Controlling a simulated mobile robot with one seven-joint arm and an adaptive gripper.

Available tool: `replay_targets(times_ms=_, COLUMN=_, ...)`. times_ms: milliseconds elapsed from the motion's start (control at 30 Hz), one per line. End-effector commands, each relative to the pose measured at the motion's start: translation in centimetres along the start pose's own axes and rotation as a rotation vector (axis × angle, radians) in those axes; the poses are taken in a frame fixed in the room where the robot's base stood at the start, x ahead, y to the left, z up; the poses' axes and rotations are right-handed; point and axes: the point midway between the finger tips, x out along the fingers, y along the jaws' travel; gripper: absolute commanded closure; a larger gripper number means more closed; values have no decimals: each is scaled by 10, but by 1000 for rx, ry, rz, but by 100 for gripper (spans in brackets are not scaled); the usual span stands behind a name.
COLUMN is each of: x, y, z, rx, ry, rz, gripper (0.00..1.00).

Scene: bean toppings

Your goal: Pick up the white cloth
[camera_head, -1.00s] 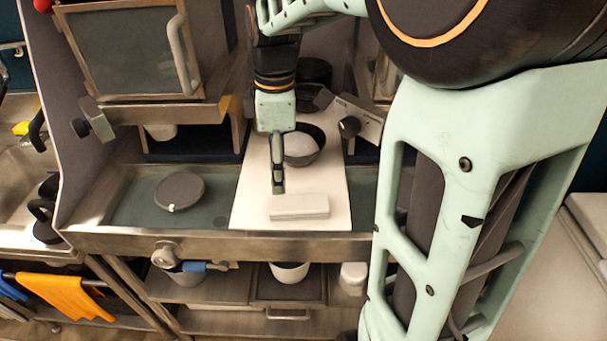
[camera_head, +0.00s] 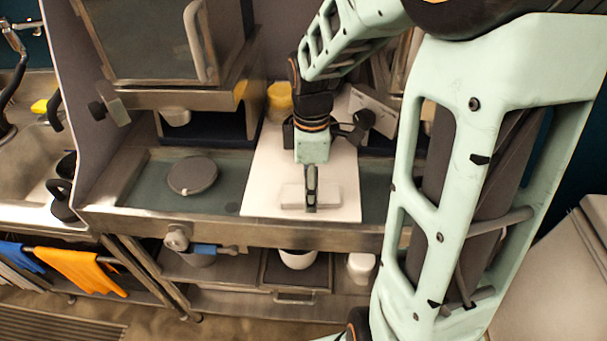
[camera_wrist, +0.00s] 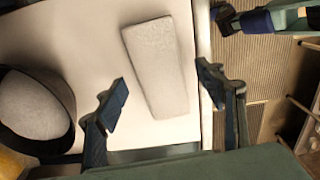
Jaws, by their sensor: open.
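The white cloth (camera_head: 292,196) is a folded, flat block lying on a white board on the counter. In the wrist view the white cloth (camera_wrist: 157,66) lies between the lines of the two fingers, close to the board's edge. My gripper (camera_head: 311,207) points down over the cloth and covers part of it in the head view. In the wrist view my gripper (camera_wrist: 165,92) is open, with one finger on each side of the cloth's near end and nothing held. Whether the fingertips touch the board cannot be told.
The white board (camera_head: 262,180) sits on the steel counter. A dark bowl with white contents (camera_wrist: 38,108) stands beside the cloth. A round grey lid (camera_head: 192,176) lies to the left. A blue-handled tool (camera_wrist: 262,20) is beyond the counter edge.

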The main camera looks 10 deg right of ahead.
Motion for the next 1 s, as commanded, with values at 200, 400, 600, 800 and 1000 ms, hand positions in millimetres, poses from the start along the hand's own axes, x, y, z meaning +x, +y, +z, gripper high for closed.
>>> replay_targets(times_ms=200, x=12, y=0, z=0, rx=-1, ry=0, rz=0, gripper=36)
replay_targets(times_ms=400, x=12, y=0, z=0, rx=-1, ry=0, rz=1, gripper=43)
replay_targets(times_ms=600, x=12, y=0, z=0, rx=-1, ry=0, rz=1, gripper=65)
replay_targets(times_ms=800, x=11, y=0, z=0, rx=0, ry=0, rz=1, gripper=81)
replay_targets(times_ms=1000, x=11, y=0, z=0, rx=0, ry=0, rz=1, gripper=82)
